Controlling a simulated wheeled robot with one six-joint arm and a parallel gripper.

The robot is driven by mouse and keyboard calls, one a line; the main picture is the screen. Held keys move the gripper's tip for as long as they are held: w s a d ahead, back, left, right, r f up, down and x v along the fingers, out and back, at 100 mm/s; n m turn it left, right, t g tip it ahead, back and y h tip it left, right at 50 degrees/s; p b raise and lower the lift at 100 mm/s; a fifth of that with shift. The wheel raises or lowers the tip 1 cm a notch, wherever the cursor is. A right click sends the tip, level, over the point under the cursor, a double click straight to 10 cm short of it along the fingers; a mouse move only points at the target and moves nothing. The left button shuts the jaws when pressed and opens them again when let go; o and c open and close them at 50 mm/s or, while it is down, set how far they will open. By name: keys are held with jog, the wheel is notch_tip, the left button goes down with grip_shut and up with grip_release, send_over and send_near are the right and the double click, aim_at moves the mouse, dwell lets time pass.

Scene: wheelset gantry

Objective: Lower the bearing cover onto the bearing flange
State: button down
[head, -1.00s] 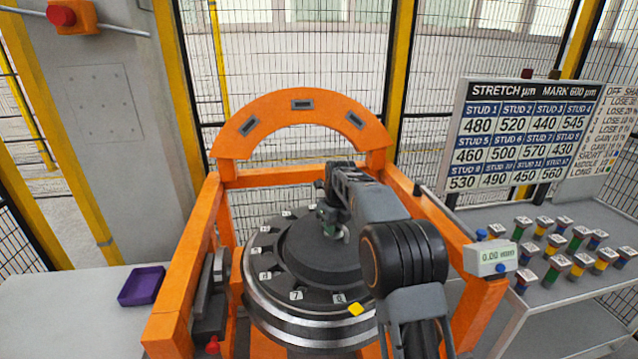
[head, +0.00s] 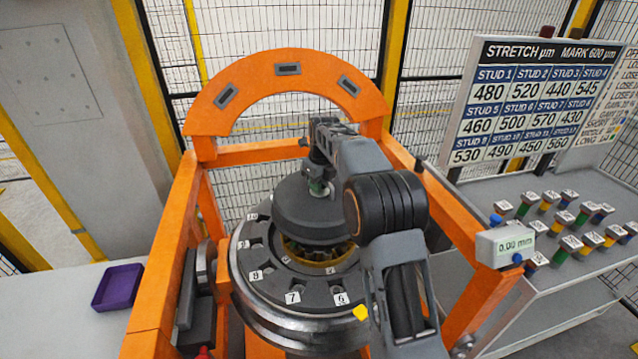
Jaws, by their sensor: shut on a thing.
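The bearing cover (head: 300,220) is a dark grey domed disc in the head view. My gripper (head: 318,188) is shut on the fitting at its top centre; the fingertips are small and partly hidden by my arm. The bearing flange (head: 270,284) is a dark ring with numbered white tags around it, on a steel wheelset body. The cover is above the flange and apart from it, set toward the far side. A brass-coloured bearing (head: 310,257) shows in the gap below the cover's near edge. My arm hides the flange's right side.
An orange gantry frame (head: 160,270) with an arch (head: 288,69) surrounds the wheelset. A gauge (head: 505,246) reading 0.00 mm sits on its right rail. A purple tray (head: 118,287) lies on the left table. Several coloured studs stand on the right bench below a stretch board (head: 540,100).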

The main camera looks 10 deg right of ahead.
aim_at(318, 198)
jog(key=shift+w, duration=0.15)
jog(key=shift+f+b, duration=1.7)
jog(key=shift+f, duration=1.1)
jog(key=shift+p, duration=0.6)
jog(key=shift+f+b, duration=2.05)
jog(key=shift+f, duration=1.6)
jog(key=c, duration=1)
grip_release()
jog(key=shift+c, duration=0.2)
jog(key=r, duration=0.4)
jog(key=s+r, duration=0.1)
jog(key=r, duration=0.4)
jog(key=r+b, duration=0.1)
jog(key=r, duration=0.3)
jog(key=shift+s+d+r, duration=0.3)
jog(key=shift+d+r, duration=0.1)
